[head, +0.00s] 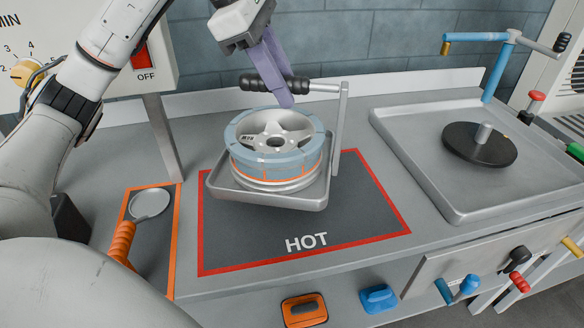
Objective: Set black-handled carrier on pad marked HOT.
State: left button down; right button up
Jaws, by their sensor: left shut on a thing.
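The black-handled carrier is a grey metal tray (310,199) with an upright post and a black handle (250,83) across the top. It bears a silver wheel (268,133) with a blue-grey ring around it. My left gripper (282,92) is shut on the black handle from above. The carrier is over the dark pad marked HOT (365,215), which has a red border. The tray looks slightly tilted, and I cannot tell whether it touches the pad. My right gripper is not in view.
At left, an orange-handled tool (122,240) lies in an orange-bordered area. A switch box (140,60) stands at the back left. Coloured knobs line the front edge.

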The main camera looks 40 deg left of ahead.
aim_at(251, 82)
pick_arm(q)
jog(key=shift+f+b, duration=0.55)
jog(key=shift+f, duration=4.25)
jog(key=shift+f, duration=0.15)
jog(key=c, duration=1.5)
grip_release()
jog(key=shift+f, duration=0.1)
jog(key=v, duration=1.2)
jog(key=shift+p, duration=0.3)
